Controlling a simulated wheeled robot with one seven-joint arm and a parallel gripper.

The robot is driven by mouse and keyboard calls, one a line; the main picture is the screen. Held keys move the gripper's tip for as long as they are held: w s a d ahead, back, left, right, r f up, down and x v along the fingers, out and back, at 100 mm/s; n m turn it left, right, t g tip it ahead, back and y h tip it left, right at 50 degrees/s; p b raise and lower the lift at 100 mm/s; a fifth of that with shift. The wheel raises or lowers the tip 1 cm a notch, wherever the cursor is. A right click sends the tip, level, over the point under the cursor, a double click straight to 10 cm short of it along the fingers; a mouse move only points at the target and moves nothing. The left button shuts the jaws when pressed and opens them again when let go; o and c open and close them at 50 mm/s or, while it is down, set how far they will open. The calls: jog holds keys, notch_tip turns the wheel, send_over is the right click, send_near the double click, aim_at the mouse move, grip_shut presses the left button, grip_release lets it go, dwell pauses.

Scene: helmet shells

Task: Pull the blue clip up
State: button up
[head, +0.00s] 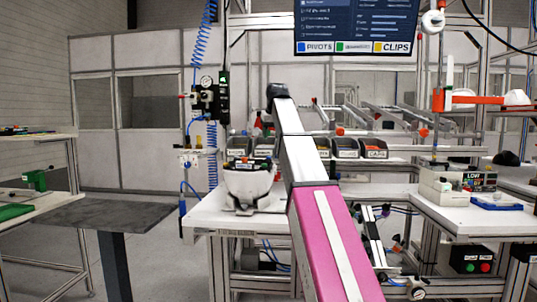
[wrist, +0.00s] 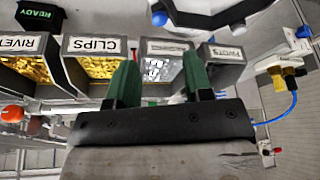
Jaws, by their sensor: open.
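A white helmet shell (head: 248,184) stands on a holder on the white workbench in the head view. Part of a white and dark shell (wrist: 205,12) shows at the top edge of the wrist view. A small blue piece (wrist: 159,18) sits at its lower left edge; it looks like the blue clip, but it is too small to be sure. My gripper (wrist: 160,57) has two green fingers spread apart with nothing held between them. The blue piece lies beyond the fingertips, apart from them, between their lines. I cannot make out my gripper in the head view.
Labelled bins, including the clips bin (wrist: 93,45) and the rivets bin (wrist: 29,43), stand in a row near the fingers. A blue hose (head: 212,150) hangs left of the workbench (head: 205,218). A grey table (head: 108,212) stands at the left.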

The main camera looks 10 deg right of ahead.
aim_at(269, 157)
jog(key=x, duration=0.9)
jog(key=shift+f, duration=0.15)
grip_shut()
